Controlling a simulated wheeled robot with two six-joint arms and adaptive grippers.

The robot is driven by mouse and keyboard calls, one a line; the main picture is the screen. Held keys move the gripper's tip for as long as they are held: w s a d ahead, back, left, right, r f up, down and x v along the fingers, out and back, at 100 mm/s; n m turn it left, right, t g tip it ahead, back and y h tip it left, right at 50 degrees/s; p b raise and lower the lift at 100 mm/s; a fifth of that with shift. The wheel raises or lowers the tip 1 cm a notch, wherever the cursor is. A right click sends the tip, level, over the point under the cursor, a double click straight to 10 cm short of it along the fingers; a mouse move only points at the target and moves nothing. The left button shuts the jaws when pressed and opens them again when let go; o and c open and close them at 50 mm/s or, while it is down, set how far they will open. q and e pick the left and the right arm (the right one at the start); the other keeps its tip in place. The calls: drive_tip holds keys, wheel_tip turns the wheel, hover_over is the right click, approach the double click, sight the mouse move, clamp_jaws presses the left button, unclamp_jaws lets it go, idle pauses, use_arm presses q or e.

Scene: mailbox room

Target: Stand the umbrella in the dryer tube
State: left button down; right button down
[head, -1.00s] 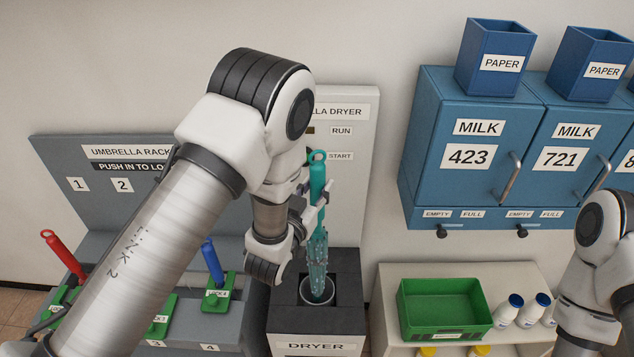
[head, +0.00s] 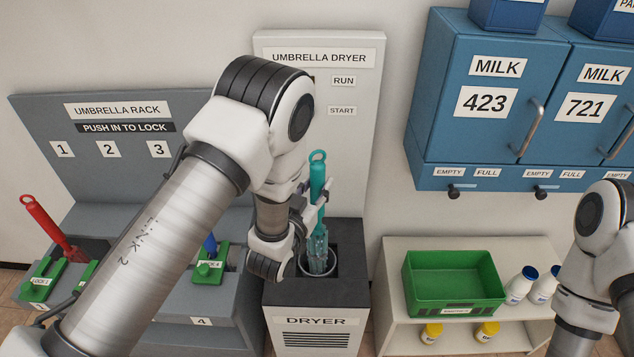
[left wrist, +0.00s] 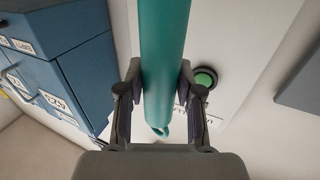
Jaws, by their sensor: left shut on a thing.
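The teal umbrella (head: 317,180) is upright, its looped handle at the top. Its patterned lower part (head: 318,245) goes into the round tube (head: 305,268) in the top of the dryer; its tip is hidden inside. My left gripper (head: 318,200) is shut on the umbrella just below the handle. In the left wrist view, the umbrella (left wrist: 165,40) runs between the two fingers (left wrist: 161,78). My right arm (head: 598,250) shows at the right edge; its gripper is out of view.
The umbrella rack (head: 60,135) is at the left, with a red umbrella (head: 45,222) and a blue one (head: 210,245). The dryer panel (head: 350,180) rises behind. Right are blue milk boxes (head: 490,135) and a shelf with a green crate (head: 455,308) and several bottles.

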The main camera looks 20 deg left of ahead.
sight(317, 228)
use_arm(q)
wheel_tip(317, 228, down, 12)
drive_tip(key=b, duration=0.8)
drive_tip(key=c, duration=0.7)
unclamp_jaws()
drive_tip(key=s, duration=0.7)
drive_tip(key=shift+s+a, duration=0.25)
drive_tip(key=shift+a, duration=0.15)
